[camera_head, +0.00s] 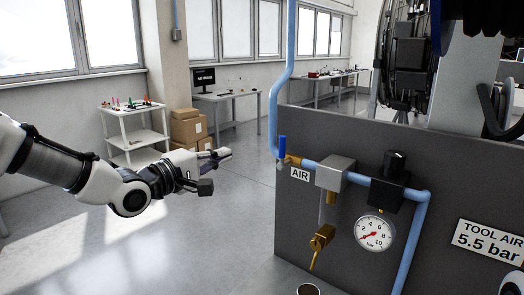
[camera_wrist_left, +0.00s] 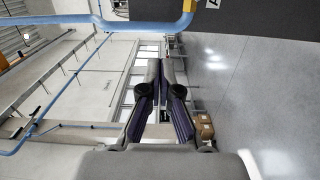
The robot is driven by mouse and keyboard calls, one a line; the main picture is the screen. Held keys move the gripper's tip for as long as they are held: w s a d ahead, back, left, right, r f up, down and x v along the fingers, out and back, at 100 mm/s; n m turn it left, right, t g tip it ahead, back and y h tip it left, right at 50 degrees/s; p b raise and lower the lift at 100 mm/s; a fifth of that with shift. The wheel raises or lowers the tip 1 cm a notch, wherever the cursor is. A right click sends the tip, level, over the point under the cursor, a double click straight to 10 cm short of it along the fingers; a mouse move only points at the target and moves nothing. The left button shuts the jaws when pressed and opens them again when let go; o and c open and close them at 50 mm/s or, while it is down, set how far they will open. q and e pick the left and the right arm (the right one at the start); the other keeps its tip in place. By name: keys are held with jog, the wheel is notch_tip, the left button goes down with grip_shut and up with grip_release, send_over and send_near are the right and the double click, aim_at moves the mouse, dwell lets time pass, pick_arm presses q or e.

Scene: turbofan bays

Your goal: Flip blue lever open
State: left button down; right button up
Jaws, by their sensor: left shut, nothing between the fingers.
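The blue lever (camera_head: 282,147) stands upright on the brass valve (camera_head: 293,160) at the left end of the air line, just above the AIR label (camera_head: 299,174). My right gripper is not in view.
The grey panel (camera_head: 290,230) carries a light blue pipe (camera_head: 274,100), a regulator, a pressure gauge (camera_head: 374,231) and a brass fitting (camera_head: 321,238). A white cart (camera_head: 134,138) and cardboard boxes (camera_head: 188,128) stand behind. The space between gripper and lever is clear.

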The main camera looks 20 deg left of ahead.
aim_at(282, 147)
pick_arm(q)
jog(key=w+d+p, duration=0.4)
jog(key=w+d, duration=0.3)
jog(key=w, duration=0.2)
jog(key=shift+w+d+f, duration=0.15)
jog(key=shift+d+f, duration=0.1)
jog(key=shift+d, duration=0.1)
dwell(0.3)
